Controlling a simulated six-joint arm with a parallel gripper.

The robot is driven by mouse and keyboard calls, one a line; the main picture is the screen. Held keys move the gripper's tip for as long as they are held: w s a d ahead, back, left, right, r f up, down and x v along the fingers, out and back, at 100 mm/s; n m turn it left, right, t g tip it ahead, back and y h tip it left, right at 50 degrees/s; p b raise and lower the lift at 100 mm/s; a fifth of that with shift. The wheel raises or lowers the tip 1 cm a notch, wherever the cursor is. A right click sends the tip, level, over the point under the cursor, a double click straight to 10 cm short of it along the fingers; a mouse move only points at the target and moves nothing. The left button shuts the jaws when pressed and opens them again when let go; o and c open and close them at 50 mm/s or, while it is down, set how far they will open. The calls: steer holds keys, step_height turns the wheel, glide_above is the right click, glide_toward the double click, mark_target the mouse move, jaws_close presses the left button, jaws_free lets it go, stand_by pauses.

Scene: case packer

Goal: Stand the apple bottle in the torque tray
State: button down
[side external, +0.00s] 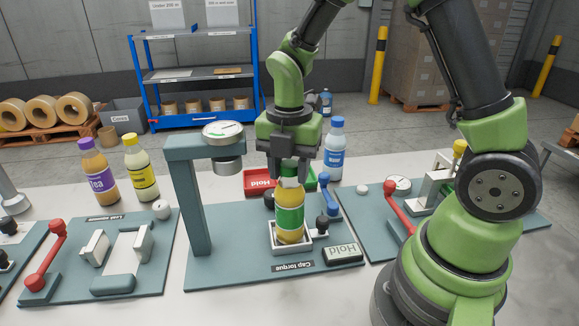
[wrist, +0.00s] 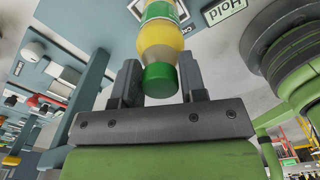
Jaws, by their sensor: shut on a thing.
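The apple bottle (side external: 289,217), yellow with a green label and green cap, is upright at the cap torque station. Its lower end is inside the small white square torque tray (side external: 292,250); whether its base rests on the tray floor I cannot tell. My gripper (side external: 290,178) comes from above and is shut on the bottle's upper part. In the wrist view the bottle (wrist: 160,42) lies between the two fingers of my gripper (wrist: 160,75), which are beside its neck and cap.
The torque gauge (side external: 223,130) on its post stands left of the bottle. A blue-handled lever (side external: 326,190) and a Hold block (side external: 342,253) are close on the right. A red Hold tray (side external: 262,182) and a blue bottle (side external: 335,150) are behind. Tea (side external: 97,172) and yellow-label (side external: 140,168) bottles stand left.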

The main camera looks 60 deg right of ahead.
steer(key=shift+f, duration=0.15)
steer(key=c, duration=0.7)
jaws_free()
step_height(320, 180, up, 11)
steer(key=s+a+r+m+t, duration=0.1)
steer(key=s+m, duration=0.3)
steer(key=m, duration=0.4)
steer(key=s+a+r+m+t+y, duration=0.1)
steer(key=s+r+m+t, duration=0.1)
steer(key=m, duration=0.7)
steer(key=s+a+r+m+t+y, duration=0.1)
steer(key=s+a+r+m+t, duration=0.1)
steer(key=s+m+t, duration=0.2)
steer(key=shift+s+r+m, duration=0.1)
steer(key=shift+s+m, duration=0.65)
steer(key=shift+m, duration=0.45)
steer(key=shift+s+m, duration=0.75)
steer(key=shift+m, duration=0.45)
